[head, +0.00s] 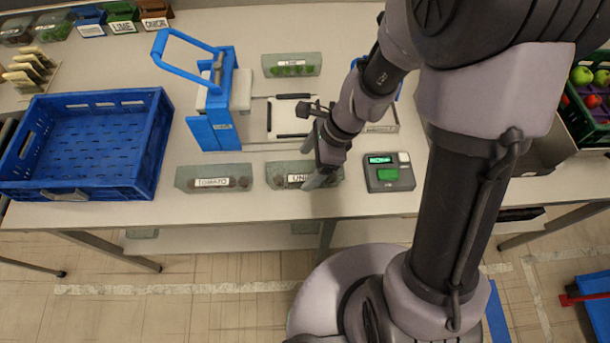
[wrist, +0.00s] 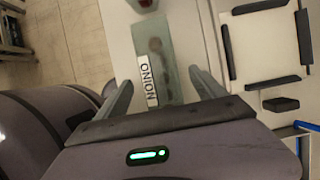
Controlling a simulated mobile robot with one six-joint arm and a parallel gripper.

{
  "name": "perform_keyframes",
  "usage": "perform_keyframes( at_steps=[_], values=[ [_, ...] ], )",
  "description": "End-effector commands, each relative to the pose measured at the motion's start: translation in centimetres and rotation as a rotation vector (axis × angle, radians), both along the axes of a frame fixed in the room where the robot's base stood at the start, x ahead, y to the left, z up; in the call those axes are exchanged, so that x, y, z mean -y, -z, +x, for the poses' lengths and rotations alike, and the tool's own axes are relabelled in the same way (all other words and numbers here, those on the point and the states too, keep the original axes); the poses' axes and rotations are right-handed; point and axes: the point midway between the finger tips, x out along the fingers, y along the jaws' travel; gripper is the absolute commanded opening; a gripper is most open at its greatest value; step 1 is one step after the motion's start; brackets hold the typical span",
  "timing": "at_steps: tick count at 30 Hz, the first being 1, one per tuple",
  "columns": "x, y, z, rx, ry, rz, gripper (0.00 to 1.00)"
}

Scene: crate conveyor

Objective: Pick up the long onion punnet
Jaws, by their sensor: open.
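The long onion punnet (wrist: 166,52) is a translucent greenish tray with a white ONION label, lying near the table's front edge. In the head view the onion punnet (head: 275,175) is partly covered by my gripper at its right part. My gripper (head: 322,180) is open over the punnet. In the wrist view my gripper (wrist: 165,90) has one finger on each side of the punnet's near end, by the label. I cannot tell whether the fingers touch its sides.
A tomato punnet (head: 213,178) lies just left. A blue-handled device (head: 208,125) stands behind it, with a lime punnet (head: 291,65) further back. A scale (head: 389,172) sits right. A blue crate (head: 85,145) fills the table's left.

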Motion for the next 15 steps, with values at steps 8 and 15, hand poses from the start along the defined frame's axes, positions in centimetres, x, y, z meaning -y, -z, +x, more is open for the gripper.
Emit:
perform_keyframes(
  at_steps=[8, 15],
  values=[
    [-1.9, 4.8, 0.0, -0.001, -0.001, 0.0, 0.8],
    [-2.0, 4.7, 0.1, 0.0, -0.001, 0.0, 0.8]
  ],
)
